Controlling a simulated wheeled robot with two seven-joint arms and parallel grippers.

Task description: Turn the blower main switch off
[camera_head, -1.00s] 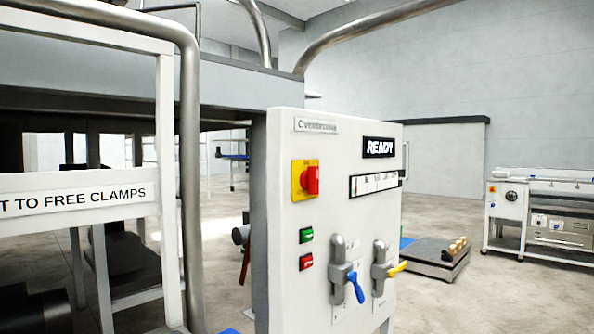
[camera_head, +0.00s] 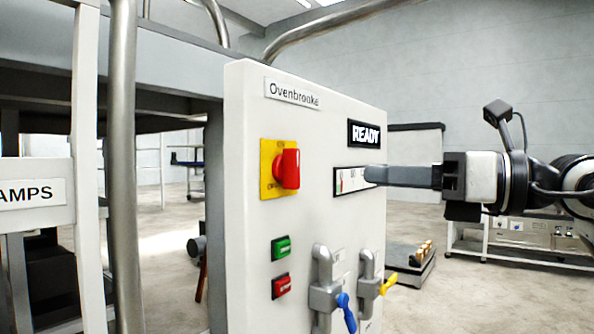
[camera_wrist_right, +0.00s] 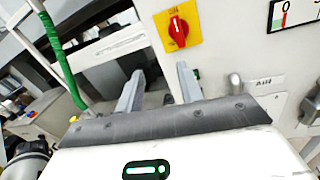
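A red rotary switch knob (camera_head: 287,169) sits on a yellow plate (camera_head: 268,184) on the white control panel (camera_head: 240,240). Its handle looks roughly upright; the plate's lettering is too small to read surely. In the right wrist view the knob (camera_wrist_right: 178,29) and its yellow plate (camera_wrist_right: 190,14) show at the top, beyond the fingers. My right gripper (camera_head: 372,175) comes in from the right, in front of the panel's gauge, to the right of the knob and apart from it. In the right wrist view its two fingers (camera_wrist_right: 160,82) are spread with nothing between them. My left gripper is out of view.
Below the knob are a green button (camera_head: 281,248) and a red button (camera_head: 282,286). A blue-handled lever (camera_head: 345,310) and a yellow-handled lever (camera_head: 388,284) stick out lower down. A vertical metal pipe (camera_head: 123,180) stands left of the panel.

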